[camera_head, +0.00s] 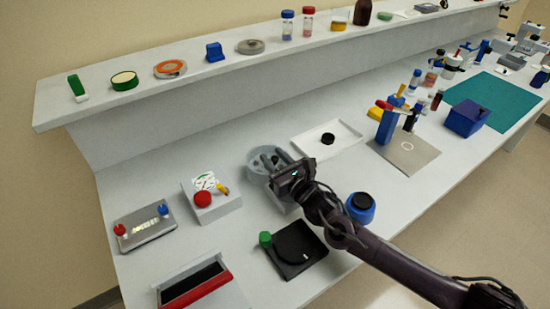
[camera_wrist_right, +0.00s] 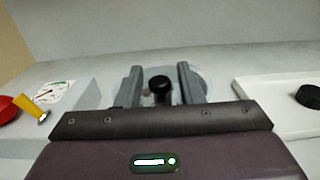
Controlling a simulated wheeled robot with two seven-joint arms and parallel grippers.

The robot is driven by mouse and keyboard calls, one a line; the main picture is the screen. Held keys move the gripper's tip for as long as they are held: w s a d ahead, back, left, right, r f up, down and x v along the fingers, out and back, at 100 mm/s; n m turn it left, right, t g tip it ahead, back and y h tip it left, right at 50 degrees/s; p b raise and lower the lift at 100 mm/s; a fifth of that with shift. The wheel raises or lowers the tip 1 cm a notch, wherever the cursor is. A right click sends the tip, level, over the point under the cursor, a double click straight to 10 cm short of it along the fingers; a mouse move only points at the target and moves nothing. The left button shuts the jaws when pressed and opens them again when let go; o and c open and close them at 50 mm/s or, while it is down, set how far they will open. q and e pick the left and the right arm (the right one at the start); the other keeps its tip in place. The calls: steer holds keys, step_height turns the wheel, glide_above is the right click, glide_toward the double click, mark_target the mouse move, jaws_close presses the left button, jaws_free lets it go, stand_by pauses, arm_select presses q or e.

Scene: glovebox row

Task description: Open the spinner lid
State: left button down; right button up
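The spinner (camera_head: 256,168) is a round light-grey device on the bench, partly hidden by my right gripper. In the right wrist view its grey round top (camera_wrist_right: 207,80) shows behind a black knob (camera_wrist_right: 160,86). My right gripper (camera_head: 272,161) reaches over the spinner from the right. In the wrist view its two grey fingers (camera_wrist_right: 159,84) are apart, one on each side of the knob, with a visible gap on both sides. Whether the fingers are at knob height is hard to tell. My left gripper is not in view.
Left of the spinner stands a box with a red button (camera_head: 202,198). A white tray (camera_head: 345,132) with a black round piece lies behind right. A blue jar (camera_head: 360,209) and a black dial plate (camera_head: 290,262) stand in front. A raised shelf (camera_head: 200,85) runs behind.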

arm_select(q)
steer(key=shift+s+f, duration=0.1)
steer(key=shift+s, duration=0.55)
arm_select(e)
jaws_close()
